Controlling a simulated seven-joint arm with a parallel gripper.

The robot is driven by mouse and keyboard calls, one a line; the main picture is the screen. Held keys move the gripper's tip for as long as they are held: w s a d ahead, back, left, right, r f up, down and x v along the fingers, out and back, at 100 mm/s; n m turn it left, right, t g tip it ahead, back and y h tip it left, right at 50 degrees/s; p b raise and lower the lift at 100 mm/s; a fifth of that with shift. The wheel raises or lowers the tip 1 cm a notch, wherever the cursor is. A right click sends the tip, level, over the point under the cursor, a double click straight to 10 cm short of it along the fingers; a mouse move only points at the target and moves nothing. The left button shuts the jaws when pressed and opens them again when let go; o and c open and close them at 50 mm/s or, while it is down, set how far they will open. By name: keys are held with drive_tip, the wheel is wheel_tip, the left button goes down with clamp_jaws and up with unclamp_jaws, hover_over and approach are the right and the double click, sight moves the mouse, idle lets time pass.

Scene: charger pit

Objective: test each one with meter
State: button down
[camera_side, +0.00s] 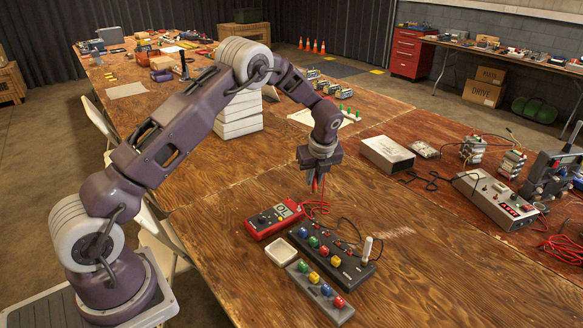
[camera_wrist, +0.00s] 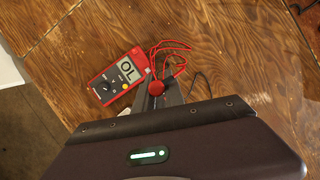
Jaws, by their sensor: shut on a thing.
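The red multimeter (camera_side: 272,218) lies on the wooden table, its red leads (camera_side: 316,207) beside it; in the wrist view the meter (camera_wrist: 118,76) reads "OL". My gripper (camera_side: 318,182) is above and behind the black panel, shut on a slim red probe (camera_side: 315,188). In the wrist view its red end (camera_wrist: 156,88) shows between the fingers; the tip is hard to make out. The black panel (camera_side: 352,274) carries coloured pieces and small red parts, with a white piece upright at its right. A grey strip (camera_side: 340,315) in front holds several coloured pieces.
A small white tray (camera_side: 281,251) sits left of the panel. A grey metal box (camera_side: 387,154), black-handled tools (camera_side: 433,180) and a bench unit (camera_side: 496,200) stand to the right. White stacked blocks (camera_side: 239,120) are behind my arm. The front right table area is bare.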

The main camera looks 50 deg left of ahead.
drive_tip(key=s+d+f, duration=0.1)
drive_tip(key=s+d, duration=0.1)
drive_tip(key=d, duration=1.5)
drive_tip(key=shift+d+f, duration=0.2)
drive_tip(key=shift+f, duration=2.95)
drive_tip(key=shift+f, duration=0.9)
drive_tip(key=c, duration=1.3)
unclamp_jaws()
drive_tip(key=shift+o, duration=0.3)
drive_tip(key=shift+o, duration=1.1)
